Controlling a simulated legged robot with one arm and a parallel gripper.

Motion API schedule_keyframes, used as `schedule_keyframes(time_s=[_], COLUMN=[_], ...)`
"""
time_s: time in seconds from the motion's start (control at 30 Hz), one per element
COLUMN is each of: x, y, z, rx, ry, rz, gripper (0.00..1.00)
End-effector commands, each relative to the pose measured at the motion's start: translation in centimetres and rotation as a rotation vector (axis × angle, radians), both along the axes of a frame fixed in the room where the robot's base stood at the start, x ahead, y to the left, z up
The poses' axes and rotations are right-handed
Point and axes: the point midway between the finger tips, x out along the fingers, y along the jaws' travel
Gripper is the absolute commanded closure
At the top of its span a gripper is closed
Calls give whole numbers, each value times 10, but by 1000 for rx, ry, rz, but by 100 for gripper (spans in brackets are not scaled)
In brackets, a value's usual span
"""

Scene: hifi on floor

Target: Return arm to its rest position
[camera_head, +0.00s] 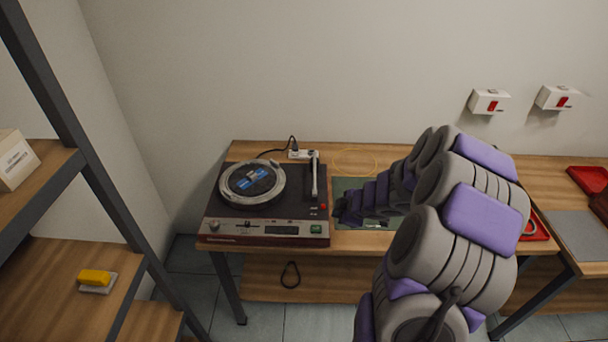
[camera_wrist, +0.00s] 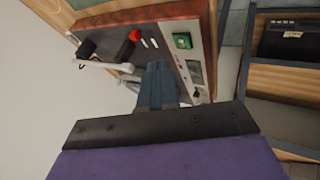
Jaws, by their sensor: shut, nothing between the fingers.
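My arm, grey with purple pads, reaches from the lower right over the workbench in the head view. My gripper (camera_head: 343,212) is at the right side of the record player (camera_head: 268,229), above the green mat (camera_head: 346,184). In the wrist view my gripper (camera_wrist: 157,70) shows its fingers together and empty, pointing at the record player (camera_wrist: 170,32). The record player's red knob and green button show near the fingers. I cannot tell whether the fingers touch the player.
The wooden workbench (camera_head: 350,242) stands against the wall. A shelf (camera_head: 70,270) with a yellow-topped brush (camera_head: 96,279) and a white box (camera_head: 14,160) is at the left. A red tray (camera_head: 534,226) lies partly behind my arm. Floor (camera_head: 265,322) shows below the bench.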

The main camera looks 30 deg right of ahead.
Motion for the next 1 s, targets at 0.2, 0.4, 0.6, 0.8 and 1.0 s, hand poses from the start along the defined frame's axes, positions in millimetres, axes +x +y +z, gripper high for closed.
schedule_keyframes(time_s=[0.2,0.4,0.6,0.8,1.0], x=[1,7,-11,-65,-140], y=[0,5,15,47,105], z=[2,36,90,125,145], rx=[-5,-83,-176,-176,-106], ry=[1,18,76,182,335], rz=[-7,-126,-371,-600,-783], gripper=[100,100,100,100,100])
